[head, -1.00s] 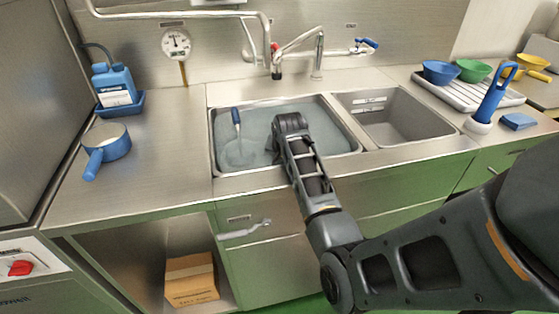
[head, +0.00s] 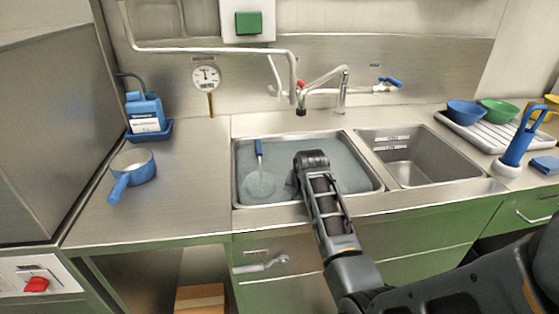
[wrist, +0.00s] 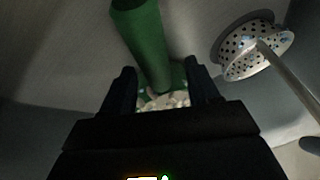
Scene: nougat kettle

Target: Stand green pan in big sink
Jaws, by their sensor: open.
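The big sink (head: 236,176) is the left basin in the head view and holds cloudy grey water. My gripper (wrist: 162,75) reaches down into it; in the head view its fingers are hidden behind my wrist. In the wrist view a thick green handle (wrist: 146,45) runs from the top edge towards a round green-edged part with pale contents (wrist: 165,99), seen between the fingers. This looks like the green pan, upright or tilted I cannot tell. My fingers are apart, one on each side, with no clear grip. The pan is hidden in the head view.
The smaller right basin (head: 425,160) is empty. A blue pan (head: 133,167) stands on the left counter. Bowls and a rack (head: 480,132) are at right. A tap (head: 342,95) stands behind.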

